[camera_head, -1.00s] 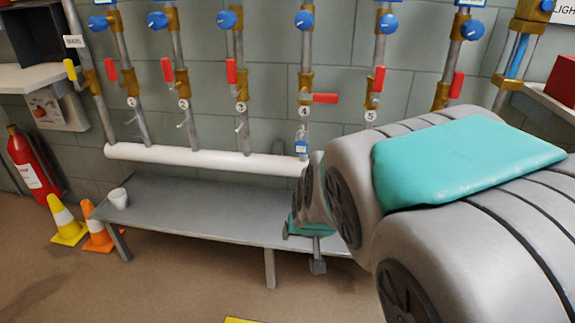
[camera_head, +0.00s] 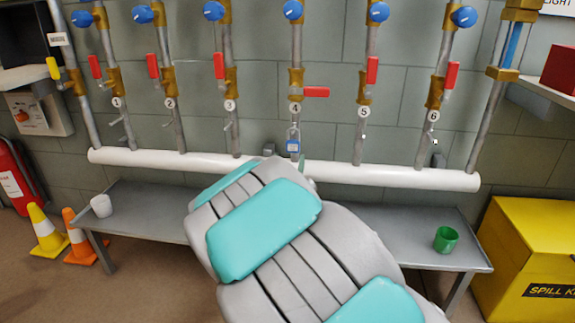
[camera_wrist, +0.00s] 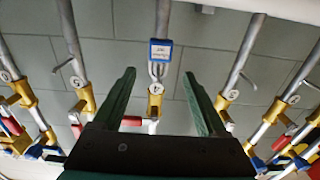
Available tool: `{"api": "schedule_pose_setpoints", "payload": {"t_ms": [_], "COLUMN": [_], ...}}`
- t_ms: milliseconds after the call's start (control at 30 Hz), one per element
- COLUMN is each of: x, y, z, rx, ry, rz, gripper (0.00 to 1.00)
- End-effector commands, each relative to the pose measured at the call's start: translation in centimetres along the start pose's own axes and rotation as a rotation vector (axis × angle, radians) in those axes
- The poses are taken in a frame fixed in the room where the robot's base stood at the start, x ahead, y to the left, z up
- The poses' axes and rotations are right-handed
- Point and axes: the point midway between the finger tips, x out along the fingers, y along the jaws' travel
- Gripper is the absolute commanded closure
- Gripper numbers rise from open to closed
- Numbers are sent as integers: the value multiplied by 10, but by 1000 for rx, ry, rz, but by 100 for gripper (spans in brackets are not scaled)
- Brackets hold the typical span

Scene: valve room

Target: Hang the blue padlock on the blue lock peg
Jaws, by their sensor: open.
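The blue padlock (camera_head: 293,146) hangs by its grey shackle on pipe 4, below the number 4 tag (camera_head: 295,107) and above the white horizontal pipe. The padlock also shows upside down in the wrist view (camera_wrist: 160,50), with its shackle toward the tag. The peg under the shackle is too small to make out, and I cannot tell its colour. My gripper (camera_wrist: 159,74) is open and empty. In the wrist view its two dark green fingers lie on either side of the padlock's line, apart from it.
Pipes with red handles, blue knobs and small grey pegs stand along the wall; pipe 4's handle (camera_head: 316,92) is horizontal. A white pipe (camera_head: 400,175) runs above a grey bench (camera_head: 150,212) with a white cup (camera_head: 101,205) and a green cup (camera_head: 446,239). A yellow box (camera_head: 530,250) stands right.

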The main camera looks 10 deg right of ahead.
Motion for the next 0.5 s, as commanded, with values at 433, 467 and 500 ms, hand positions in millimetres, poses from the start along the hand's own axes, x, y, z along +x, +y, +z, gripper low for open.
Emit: {"api": "schedule_pose_setpoints", "payload": {"t_ms": [433, 467, 500], "x": [49, 52, 57], "y": [1, 1, 1], "z": [0, 0, 0], "rx": [0, 0, 1], "ry": [-5, -5, -4], "rz": [0, 0, -1], "gripper": [25, 25, 25]}}
